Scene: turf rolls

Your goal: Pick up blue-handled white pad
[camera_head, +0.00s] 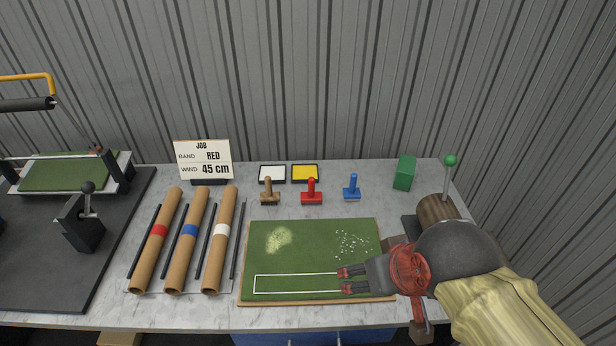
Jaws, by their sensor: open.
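A small blue-handled tool (352,188) stands upright on the worktop, behind the right part of the green turf board. Its base looks blue and dark; no white pad shows on it, and its underside is hidden. My gripper (345,280) is over the front right of the turf board (310,235), pointing left. Its two red-tipped fingers are apart with nothing between them. The blue-handled tool is well behind the gripper and not touched.
A red-handled tool (311,192) and a brown-handled tool (269,192) stand to the left. Behind them lie a white-topped tray (272,174) and a yellow-topped tray (305,173). A green block (404,172) and a green-knobbed lever (449,172) are to the right. Banded tubes (196,228) lie left.

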